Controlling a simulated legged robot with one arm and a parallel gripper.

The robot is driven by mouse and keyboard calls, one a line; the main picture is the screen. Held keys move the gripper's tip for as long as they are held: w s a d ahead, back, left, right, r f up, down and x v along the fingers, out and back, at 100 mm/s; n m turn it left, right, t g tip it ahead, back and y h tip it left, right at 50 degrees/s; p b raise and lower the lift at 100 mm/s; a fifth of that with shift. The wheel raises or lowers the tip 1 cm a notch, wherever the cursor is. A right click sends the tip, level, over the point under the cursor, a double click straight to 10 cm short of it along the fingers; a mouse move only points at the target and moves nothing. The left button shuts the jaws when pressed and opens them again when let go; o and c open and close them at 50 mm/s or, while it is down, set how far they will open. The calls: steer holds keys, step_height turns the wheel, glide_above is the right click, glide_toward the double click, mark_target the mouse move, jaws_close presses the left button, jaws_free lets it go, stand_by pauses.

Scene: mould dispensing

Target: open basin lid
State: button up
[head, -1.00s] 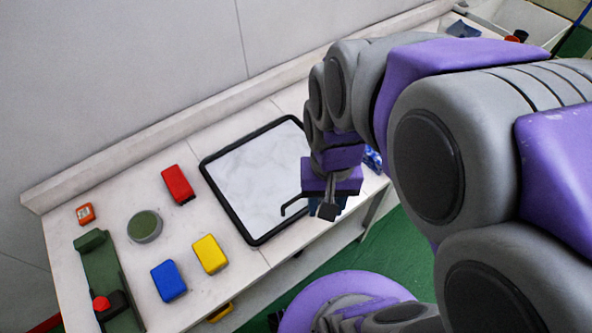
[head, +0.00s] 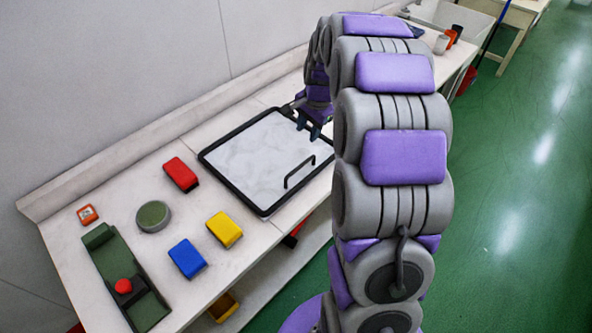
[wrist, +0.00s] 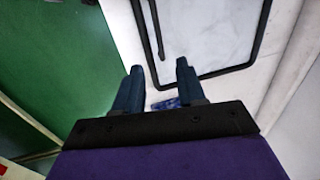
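The basin lid (head: 250,155) is a white marbled panel in a black frame, lying flat and closed in the counter. Its black bar handle (head: 299,172) stands near the front right edge. The lid also shows in the wrist view (wrist: 215,35), with its dark handle bar (wrist: 157,30) near the left frame edge. My gripper (head: 309,133) is near the lid's right end, behind the handle and clear of it. In the wrist view my gripper (wrist: 159,66) has its two blue fingers apart with nothing between the tips.
Left of the lid are a red block (head: 181,174), yellow block (head: 225,229), blue block (head: 187,259), round green-topped dish (head: 153,216), orange device (head: 88,214) and green dispenser (head: 108,262). A blue patterned item (wrist: 166,103) is partly hidden behind my fingers. Green floor (head: 510,200) is open at right.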

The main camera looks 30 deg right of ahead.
steer(key=b, duration=0.1)
glide_toward(302, 164)
steer(key=f, duration=0.1)
steer(key=a+f+b, duration=0.1)
steer(key=f, duration=0.1)
steer(key=w+f+b, duration=0.1)
steer(key=f, duration=0.1)
steer(key=shift+a+f, duration=0.1)
steer(key=shift+a, duration=0.3)
steer(key=f, duration=0.1)
steer(key=d+f, duration=0.1)
steer(key=shift+w+d+f+b, duration=0.15)
steer(key=shift+d+f+b, duration=0.15)
steer(key=shift+d, duration=0.05)
steer(key=shift+d+f, duration=0.15)
steer(key=shift+d, duration=0.25)
steer(key=shift+a, duration=1.15)
steer(key=shift+c, duration=2.1)
steer(key=shift+w+d, duration=0.1)
steer(key=shift+d, duration=0.6)
jaws_close()
steer(key=shift+a, duration=0.1)
